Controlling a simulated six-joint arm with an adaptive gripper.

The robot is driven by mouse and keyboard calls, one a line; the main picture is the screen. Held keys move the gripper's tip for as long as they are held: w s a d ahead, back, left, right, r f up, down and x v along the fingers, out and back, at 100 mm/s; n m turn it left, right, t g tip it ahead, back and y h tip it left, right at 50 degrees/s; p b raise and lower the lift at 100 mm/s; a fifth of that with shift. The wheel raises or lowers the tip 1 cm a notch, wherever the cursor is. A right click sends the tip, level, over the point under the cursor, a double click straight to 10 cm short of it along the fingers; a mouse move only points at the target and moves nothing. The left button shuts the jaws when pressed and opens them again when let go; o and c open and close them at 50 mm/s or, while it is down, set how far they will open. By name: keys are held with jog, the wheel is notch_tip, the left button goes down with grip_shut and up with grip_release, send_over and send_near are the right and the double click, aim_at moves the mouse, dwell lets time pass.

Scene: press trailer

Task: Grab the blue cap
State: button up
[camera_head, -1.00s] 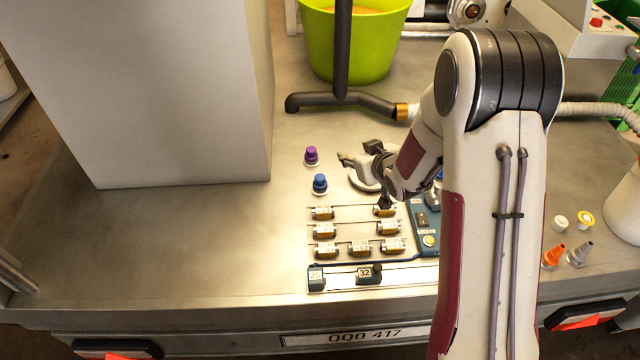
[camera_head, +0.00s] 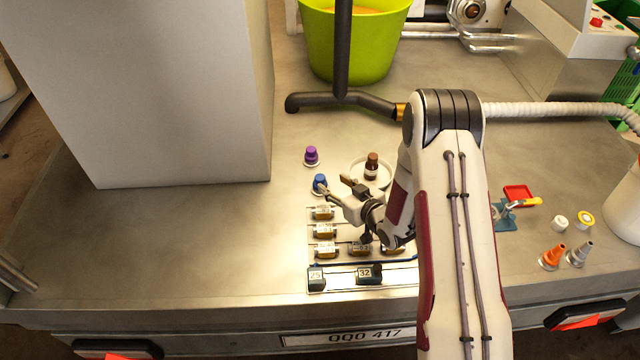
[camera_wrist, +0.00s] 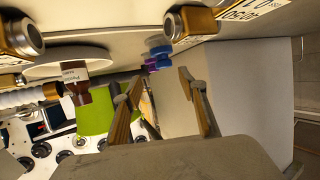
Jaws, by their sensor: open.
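The blue cap (camera_head: 320,182) stands upright on the metal table, in front of the purple cap (camera_head: 311,155). It also shows in the wrist view (camera_wrist: 160,55), with the purple cap partly behind it. My gripper (camera_head: 333,188) is open just right of the blue cap, low over the table and reaching toward it from the right. In the wrist view, my open fingers (camera_wrist: 160,90) have nothing between them that I can see held. I cannot tell whether a fingertip touches the cap.
Several labelled cylinders (camera_head: 324,230) lie on a board in front of the cap. A brown bottle (camera_head: 372,165) stands on a white dish behind my gripper. A green bucket (camera_head: 350,45) and a large grey box (camera_head: 140,90) stand further back. The table's left front is clear.

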aim_at(321, 178)
dwell(0.3)
jog(key=shift+x, duration=1.3)
jog(key=shift+w+a+f, duration=0.35)
jog(key=shift+w+a, duration=0.2)
jog(key=shift+w+a+f, duration=0.35)
jog(key=shift+w+a, duration=0.2)
jog(key=shift+x, duration=0.95)
grip_shut()
